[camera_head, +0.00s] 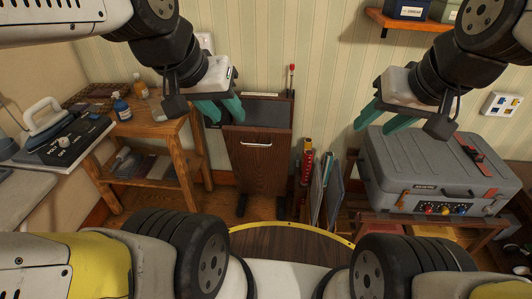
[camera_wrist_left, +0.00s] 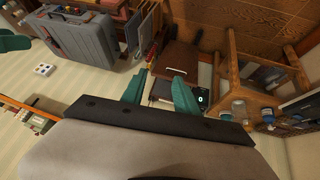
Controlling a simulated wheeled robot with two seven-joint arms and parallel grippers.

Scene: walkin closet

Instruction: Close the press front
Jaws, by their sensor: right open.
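The trouser press has a dark wooden front (camera_head: 259,160) with a metal handle near its top edge. The front leans outward from the dark press body (camera_head: 263,108), leaving a gap at the top. The front also shows in the left wrist view (camera_wrist_left: 178,58), beyond the fingers. My left gripper (camera_head: 228,119) has teal fingers set apart, at the upper left of the press. Whether they touch it I cannot tell. The left fingers also show in the left wrist view (camera_wrist_left: 160,84). My right gripper (camera_head: 376,124) is open and empty, right of the press, in front of the wall.
A wooden shelf table (camera_head: 170,128) with bottles stands close on the left. A grey case (camera_head: 425,175) sits on a low stand at the right. Upright boards (camera_head: 330,185) stand between the press and the case. A red-topped rod (camera_head: 291,78) rises behind the press.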

